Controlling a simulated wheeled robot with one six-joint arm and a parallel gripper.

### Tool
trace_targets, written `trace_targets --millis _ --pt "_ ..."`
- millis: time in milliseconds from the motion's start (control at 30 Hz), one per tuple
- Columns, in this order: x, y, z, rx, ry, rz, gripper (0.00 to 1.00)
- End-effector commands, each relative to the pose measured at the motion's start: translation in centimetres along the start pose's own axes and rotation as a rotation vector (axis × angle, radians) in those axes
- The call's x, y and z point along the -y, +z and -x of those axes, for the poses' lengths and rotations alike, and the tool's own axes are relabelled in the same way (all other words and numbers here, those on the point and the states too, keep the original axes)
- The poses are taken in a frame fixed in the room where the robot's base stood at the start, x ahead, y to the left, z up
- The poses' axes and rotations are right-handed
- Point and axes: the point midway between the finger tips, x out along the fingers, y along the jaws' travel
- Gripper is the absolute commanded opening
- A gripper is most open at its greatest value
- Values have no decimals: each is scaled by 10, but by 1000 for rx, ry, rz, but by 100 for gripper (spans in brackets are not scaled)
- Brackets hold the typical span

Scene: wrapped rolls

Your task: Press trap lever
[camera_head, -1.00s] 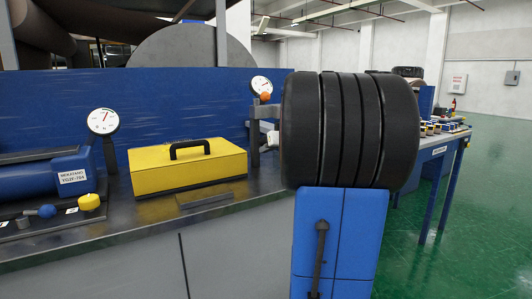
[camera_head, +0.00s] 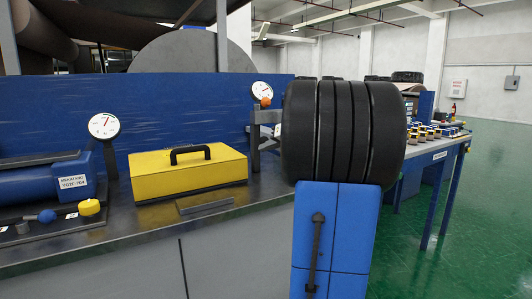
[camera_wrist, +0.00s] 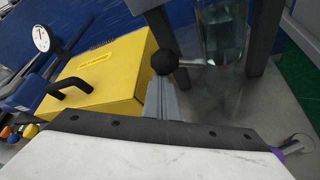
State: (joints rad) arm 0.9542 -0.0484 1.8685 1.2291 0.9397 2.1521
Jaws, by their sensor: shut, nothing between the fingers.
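The trap lever shows in the wrist view as a black ball knob (camera_wrist: 165,62) on a short light rod. The rod runs right to a clear glass bowl (camera_wrist: 222,40) that hangs in a dark frame. My gripper (camera_wrist: 160,84) is shut and empty, its grey fingers pointing up the picture at the knob. The fingertips are right at the knob's lower edge in the picture; I cannot tell whether they touch it. In the head view the gripper and the lever are hidden.
A yellow box (camera_head: 188,176) with a black handle stands on the metal bench, also in the wrist view (camera_wrist: 105,72). A white dial gauge (camera_head: 104,126) and a blue cylinder (camera_head: 35,187) are at left. Another gauge (camera_head: 262,91) with an orange knob stands at the blue back panel.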

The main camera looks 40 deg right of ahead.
Motion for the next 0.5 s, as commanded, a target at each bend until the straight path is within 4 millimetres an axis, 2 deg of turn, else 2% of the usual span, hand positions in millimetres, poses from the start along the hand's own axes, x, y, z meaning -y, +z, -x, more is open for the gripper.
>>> trace_targets --millis 300,500 --pt "-4 21 11 2 141 -264 0" --pt "-5 32 17 2 146 -272 0"
